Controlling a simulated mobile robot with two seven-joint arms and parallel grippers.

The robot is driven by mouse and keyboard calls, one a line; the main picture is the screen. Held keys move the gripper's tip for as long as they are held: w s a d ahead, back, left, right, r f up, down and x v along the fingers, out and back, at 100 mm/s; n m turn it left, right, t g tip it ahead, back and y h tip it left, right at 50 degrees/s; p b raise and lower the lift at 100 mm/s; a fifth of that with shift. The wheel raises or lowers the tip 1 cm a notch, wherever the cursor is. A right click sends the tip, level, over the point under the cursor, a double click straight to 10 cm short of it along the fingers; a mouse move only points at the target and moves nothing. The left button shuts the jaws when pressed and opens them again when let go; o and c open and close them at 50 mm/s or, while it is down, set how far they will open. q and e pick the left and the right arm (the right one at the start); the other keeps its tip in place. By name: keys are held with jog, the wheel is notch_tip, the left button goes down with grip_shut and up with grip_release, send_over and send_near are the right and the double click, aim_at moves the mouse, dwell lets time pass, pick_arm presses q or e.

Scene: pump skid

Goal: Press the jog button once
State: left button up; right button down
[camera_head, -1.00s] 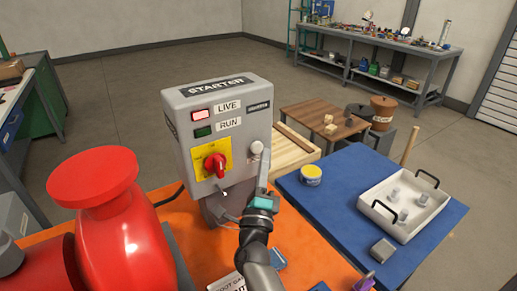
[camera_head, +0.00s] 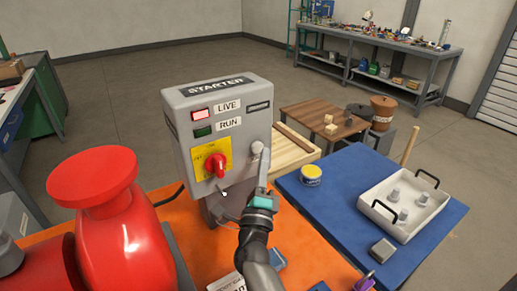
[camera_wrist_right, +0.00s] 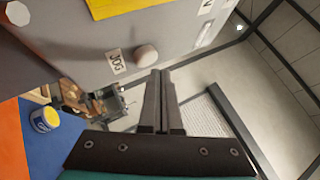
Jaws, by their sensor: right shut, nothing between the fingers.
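The grey starter box (camera_head: 240,131) stands upright on the orange surface. The jog button is a pale round knob (camera_head: 257,148) on the right of its front face. In the right wrist view the button (camera_wrist_right: 146,56) sits beside a white JOG label (camera_wrist_right: 115,61). My right gripper (camera_head: 263,167) is shut and empty, its fingers pointing up at the box just below the button. In the right wrist view the fingertips (camera_wrist_right: 161,72) are very close to the button's lower right edge; I cannot tell whether they touch. My left gripper is not in view.
The red rotary switch (camera_head: 215,165) on its yellow plate is left of the button. The LIVE lamp (camera_head: 201,115) is lit red; the RUN lamp (camera_head: 203,131) is dark green. A red pump (camera_head: 120,240) stands at left. A blue table (camera_head: 340,205) with a white tray (camera_head: 430,222) is at right.

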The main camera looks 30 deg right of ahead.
jog(key=shift+w, duration=0.4)
jog(key=shift+w+a+b, duration=0.1)
jog(key=shift+w+b, duration=0.25)
jog(key=shift+w, duration=0.1)
dwell(0.6)
jog(key=shift+s, duration=0.15)
jog(key=shift+s+p, duration=0.4)
jog(key=shift+s, duration=0.35)
jog(key=shift+s, duration=0.1)
jog(key=s, duration=0.1)
jog(key=s+p, duration=0.1)
jog(key=s, duration=0.2)
jog(key=shift+s+d+p, duration=0.25)
jog(key=shift+s+p, duration=0.1)
dwell(0.6)
